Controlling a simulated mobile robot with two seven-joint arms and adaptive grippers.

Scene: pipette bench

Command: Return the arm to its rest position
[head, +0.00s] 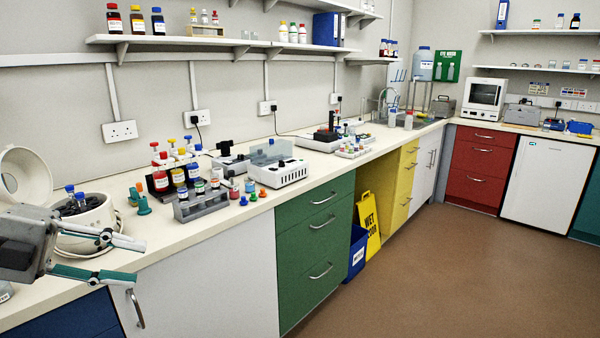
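My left gripper (139,262) comes in from the left edge, in front of the bench's front edge. Its two fingers point right and stand apart, with nothing between them. My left arm is only partly in view. Behind the gripper, a white centrifuge (88,222) with its lid raised stands on the worktop, with blue-capped tubes in it. The gripper hides part of its front. My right gripper is not in view.
The cream worktop (190,238) runs back along the wall. A grey rack (203,206) with bottles and small vials stands right of the centrifuge. A white-and-grey box (292,173) lies farther along.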

